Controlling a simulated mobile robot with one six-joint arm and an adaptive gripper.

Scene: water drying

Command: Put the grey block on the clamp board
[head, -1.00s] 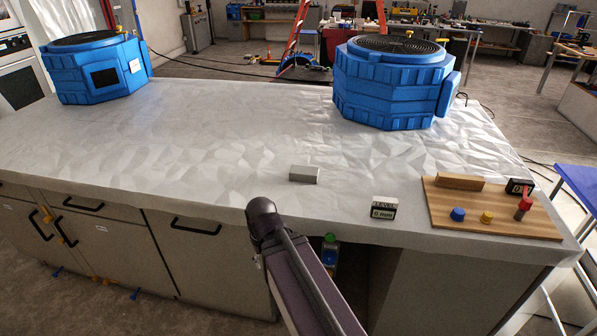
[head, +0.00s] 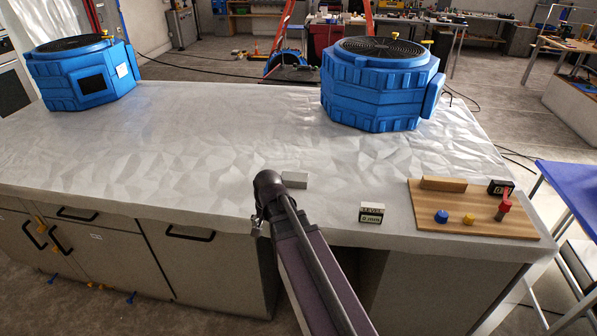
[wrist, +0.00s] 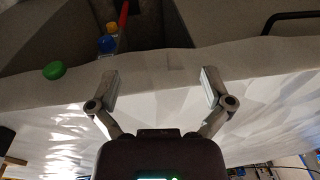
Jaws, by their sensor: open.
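The grey block (head: 295,180) lies on the white-covered counter in the head view, just behind and right of my arm's end. The wooden clamp board (head: 455,222) lies at the counter's front right. My gripper (head: 257,226) is at the counter's front edge, in front and left of the block, partly hidden by my arm. In the wrist view my gripper (wrist: 160,80) is open and empty, its fingers spread over the counter edge. I cannot make out the block there.
A small level display (head: 371,213) stands between block and board. Two blue drying fans (head: 375,88) (head: 80,75) stand at the back. The counter's middle is clear. The wrist view shows a green object (wrist: 53,70) and a blue-capped bottle (wrist: 107,44).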

